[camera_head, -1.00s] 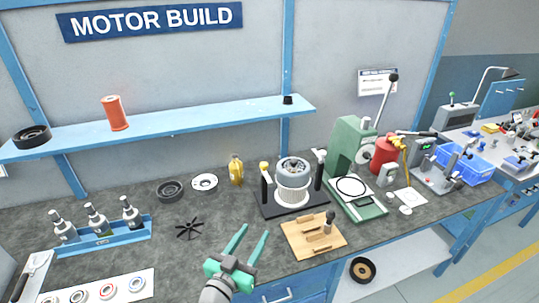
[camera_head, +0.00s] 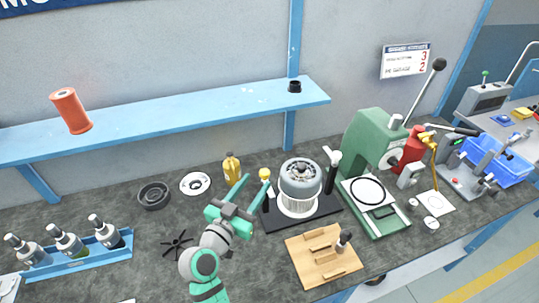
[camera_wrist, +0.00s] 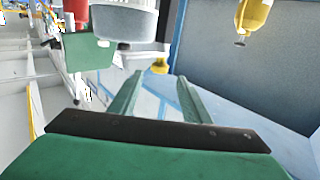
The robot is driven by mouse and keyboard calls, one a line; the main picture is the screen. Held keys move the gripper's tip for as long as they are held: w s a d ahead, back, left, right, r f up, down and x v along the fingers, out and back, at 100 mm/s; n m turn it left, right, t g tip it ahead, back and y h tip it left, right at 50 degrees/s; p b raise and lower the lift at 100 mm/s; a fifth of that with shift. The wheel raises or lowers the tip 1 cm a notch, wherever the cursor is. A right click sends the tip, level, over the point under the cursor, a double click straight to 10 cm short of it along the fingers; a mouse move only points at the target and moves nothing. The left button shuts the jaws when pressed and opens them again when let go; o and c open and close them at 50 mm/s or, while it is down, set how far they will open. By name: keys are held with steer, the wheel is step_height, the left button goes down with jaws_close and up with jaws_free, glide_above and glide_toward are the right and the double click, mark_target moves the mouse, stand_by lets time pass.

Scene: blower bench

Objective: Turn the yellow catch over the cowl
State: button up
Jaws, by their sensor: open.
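The yellow catch (camera_head: 265,174) tops a black post at the left of the grey cowl (camera_head: 300,180). The cowl sits on a white ribbed ring on a black base (camera_head: 325,214). A white-topped catch (camera_head: 333,158) stands on the right post. My gripper (camera_head: 253,181) is open and empty, just left of the yellow catch. In the wrist view the catch (camera_wrist: 160,65) shows beyond and between the fingertips (camera_wrist: 158,77), with the cowl (camera_wrist: 122,24) upper left. I cannot tell whether either finger touches the catch.
A yellow bottle (camera_head: 232,170) stands close behind my gripper, left of the catch. A wooden block (camera_head: 322,262) lies in front of the black base. A green press (camera_head: 375,145) stands to the right. A black fan (camera_head: 177,243) lies left on the bench.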

steer(key=x, duration=1)
steer(key=shift+w+d, duration=0.2)
steer(key=shift+w, duration=0.05)
steer(key=shift+w, duration=0.1)
steer(key=c, duration=0.4)
steer(key=shift+d, duration=0.1)
jaws_close()
